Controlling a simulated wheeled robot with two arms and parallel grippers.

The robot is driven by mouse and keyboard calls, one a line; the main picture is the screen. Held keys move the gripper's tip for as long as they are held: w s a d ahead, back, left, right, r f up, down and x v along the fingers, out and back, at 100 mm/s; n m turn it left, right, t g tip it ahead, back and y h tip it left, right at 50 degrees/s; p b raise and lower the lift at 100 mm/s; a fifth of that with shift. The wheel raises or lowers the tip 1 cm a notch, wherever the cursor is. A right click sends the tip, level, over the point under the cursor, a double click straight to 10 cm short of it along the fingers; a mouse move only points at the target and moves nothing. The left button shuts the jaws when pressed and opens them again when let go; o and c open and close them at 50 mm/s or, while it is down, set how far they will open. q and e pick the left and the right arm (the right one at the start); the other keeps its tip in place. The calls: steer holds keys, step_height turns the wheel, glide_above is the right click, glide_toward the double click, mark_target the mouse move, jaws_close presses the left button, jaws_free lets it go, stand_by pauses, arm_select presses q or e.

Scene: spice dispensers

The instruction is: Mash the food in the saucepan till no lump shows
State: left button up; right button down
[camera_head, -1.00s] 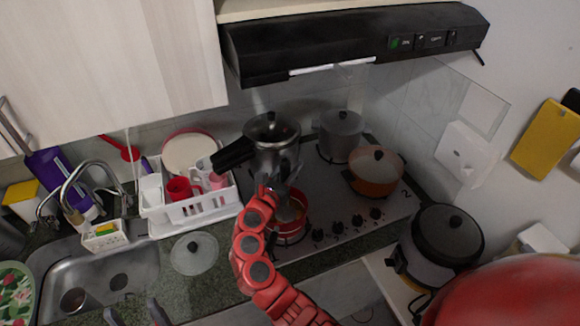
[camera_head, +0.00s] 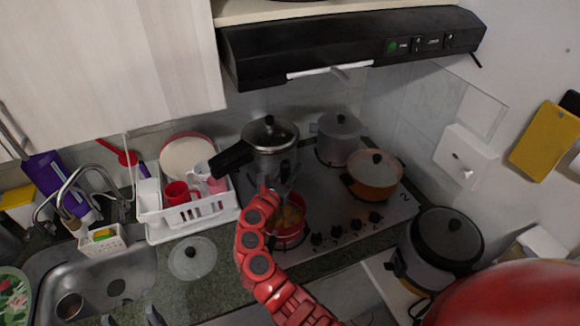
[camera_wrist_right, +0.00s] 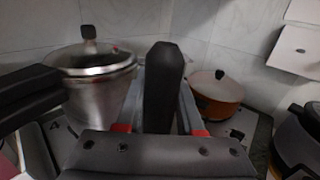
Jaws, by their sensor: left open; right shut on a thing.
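A red saucepan (camera_head: 303,236) stands on the front left of the stove. Orange-yellow food (camera_head: 291,217) shows inside it, but lumps are too small to tell. My right gripper (camera_head: 284,184) is above the saucepan, shut on the black handle of a utensil, likely the masher (camera_wrist_right: 163,85), which stands upright between the fingers in the right wrist view. Its lower end is not clear in the head view. My left gripper (camera_head: 130,316) is open and empty at the bottom edge, in front of the sink.
A pressure cooker (camera_head: 272,140) stands close behind my right gripper. A grey pot (camera_head: 339,139) and an orange lidded pot (camera_head: 373,177) are on the other burners. A glass lid (camera_head: 192,258) lies on the counter left of the saucepan, near the white dish rack (camera_head: 190,226).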

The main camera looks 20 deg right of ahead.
step_height(320, 180, up, 2)
steer(key=p, duration=0.4)
steer(key=shift+r, duration=0.15)
stand_by(0.5)
steer(key=shift+a, duration=0.15)
steer(key=a, duration=0.3)
steer(key=shift+s+a, duration=0.1)
stand_by(0.4)
